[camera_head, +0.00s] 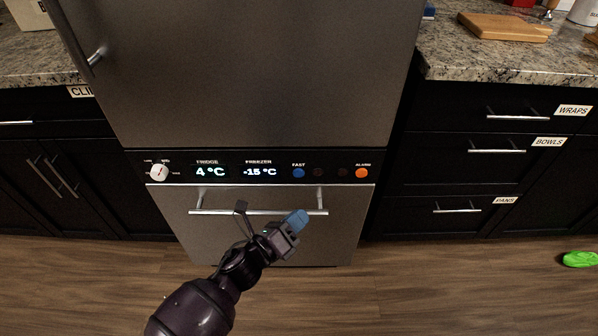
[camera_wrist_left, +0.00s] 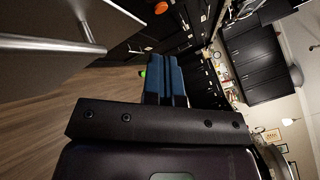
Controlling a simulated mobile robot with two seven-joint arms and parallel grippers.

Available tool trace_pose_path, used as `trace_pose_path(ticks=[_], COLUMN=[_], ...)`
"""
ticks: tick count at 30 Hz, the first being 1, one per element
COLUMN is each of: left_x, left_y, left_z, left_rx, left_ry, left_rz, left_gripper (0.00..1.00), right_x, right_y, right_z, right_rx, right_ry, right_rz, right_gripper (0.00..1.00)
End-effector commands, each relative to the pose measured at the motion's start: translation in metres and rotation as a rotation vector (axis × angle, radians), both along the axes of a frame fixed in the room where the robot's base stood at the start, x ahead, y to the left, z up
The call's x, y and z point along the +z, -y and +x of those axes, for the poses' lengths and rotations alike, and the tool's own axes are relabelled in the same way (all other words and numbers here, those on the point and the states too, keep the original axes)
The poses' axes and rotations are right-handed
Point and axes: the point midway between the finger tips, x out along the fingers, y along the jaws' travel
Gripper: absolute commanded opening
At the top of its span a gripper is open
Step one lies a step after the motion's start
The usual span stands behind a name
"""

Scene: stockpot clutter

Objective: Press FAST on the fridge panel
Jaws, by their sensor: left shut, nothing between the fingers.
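The fridge panel (camera_head: 335,178) is a black strip between the upper door and the lower drawer. The FAST button (camera_head: 298,173) is a round blue button right of the display reading -15 °C. My left gripper (camera_head: 298,218) has blue fingertips and is shut and empty. In the head view it shows below the FAST button, in front of the drawer handle, and covers no part of the button. Its blue fingers also show in the left wrist view (camera_wrist_left: 165,80). An orange spot (camera_wrist_left: 161,8), which looks like the ALARM button, shows at the top there. My right gripper is not in view.
The panel also holds a white knob (camera_head: 159,172), two dark buttons and the orange ALARM button (camera_head: 362,173). The drawer handle (camera_head: 258,212) sticks out below. Dark cabinets stand on both sides. A green object (camera_head: 580,259) lies on the floor at right.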

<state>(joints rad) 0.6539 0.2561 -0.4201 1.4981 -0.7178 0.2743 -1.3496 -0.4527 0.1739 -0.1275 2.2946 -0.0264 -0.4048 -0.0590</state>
Motion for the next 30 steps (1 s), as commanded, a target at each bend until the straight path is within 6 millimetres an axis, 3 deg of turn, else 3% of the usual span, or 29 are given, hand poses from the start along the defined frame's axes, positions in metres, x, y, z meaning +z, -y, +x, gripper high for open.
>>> trace_pose_path(ticks=[14,30], left_x=[0.000,-0.002], left_y=[0.000,0.000], left_z=[0.005,0.063], left_rx=[-0.002,-0.001], left_ry=[0.003,0.001], left_rz=[0.002,0.002], left_gripper=[0.00,0.00], right_x=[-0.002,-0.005], right_y=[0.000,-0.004], right_z=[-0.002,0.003], right_rx=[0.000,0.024], right_ry=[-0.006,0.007], right_rz=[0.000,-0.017], right_gripper=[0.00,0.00])
